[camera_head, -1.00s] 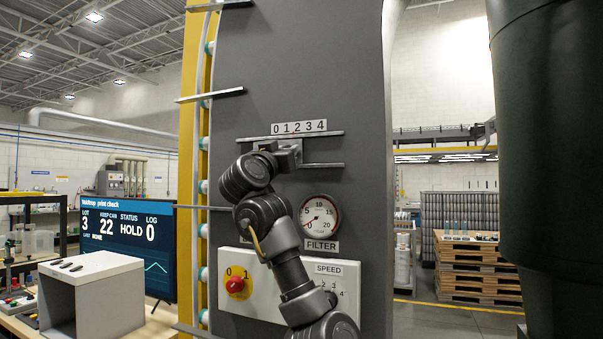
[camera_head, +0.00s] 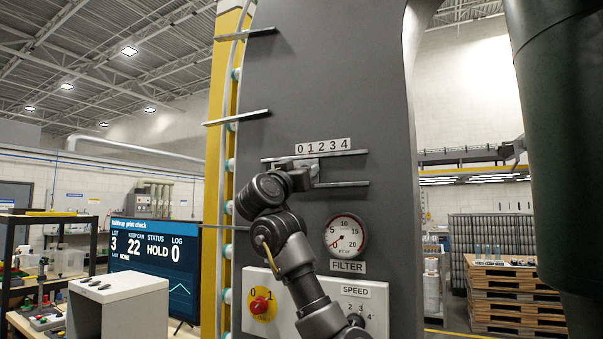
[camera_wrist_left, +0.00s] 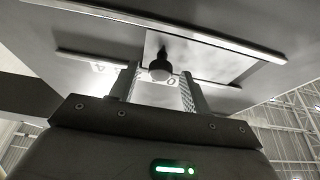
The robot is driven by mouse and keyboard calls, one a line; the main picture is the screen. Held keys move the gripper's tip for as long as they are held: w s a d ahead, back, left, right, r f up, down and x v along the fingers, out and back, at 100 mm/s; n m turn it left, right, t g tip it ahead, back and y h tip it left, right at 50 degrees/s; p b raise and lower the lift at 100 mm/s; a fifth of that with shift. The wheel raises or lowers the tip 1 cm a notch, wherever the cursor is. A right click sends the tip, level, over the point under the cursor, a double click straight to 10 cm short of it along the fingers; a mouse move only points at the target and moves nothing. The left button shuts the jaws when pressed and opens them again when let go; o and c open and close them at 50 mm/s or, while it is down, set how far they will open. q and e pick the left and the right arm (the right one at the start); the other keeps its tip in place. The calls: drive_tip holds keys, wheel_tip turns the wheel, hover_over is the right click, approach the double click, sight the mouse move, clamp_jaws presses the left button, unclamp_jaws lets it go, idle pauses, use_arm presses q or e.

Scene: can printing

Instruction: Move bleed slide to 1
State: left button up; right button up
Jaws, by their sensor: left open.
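The bleed slide's scale (camera_head: 323,146), a white strip marked 0 to 4, sits on the dark machine panel above two metal rails, the lower one (camera_head: 342,184) partly covered by my gripper. My left gripper (camera_head: 306,172) is at these rails below the scale's left half and hides the slide in the head view. In the left wrist view a dark round knob (camera_wrist_left: 160,69) stands out from a pale plate (camera_wrist_left: 212,62) between the rails. The open fingers of my left gripper (camera_wrist_left: 158,88) are on either side of the knob, with visible gaps. I cannot read the slide's setting. My right gripper is out of view.
Below are a pressure gauge (camera_head: 345,235), a red rotary switch (camera_head: 260,305) and a speed knob (camera_head: 355,321). Thin metal bars (camera_head: 237,117) stick out at the panel's left edge. A monitor (camera_head: 152,262) stands at the left.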

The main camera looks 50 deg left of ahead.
use_arm(q)
drive_tip(key=b+v, duration=0.5)
drive_tip(key=v, duration=0.5)
drive_tip(key=shift+s+f+b, duration=0.2)
drive_tip(key=shift+s+b, duration=0.05)
drive_tip(key=shift+b, duration=0.15)
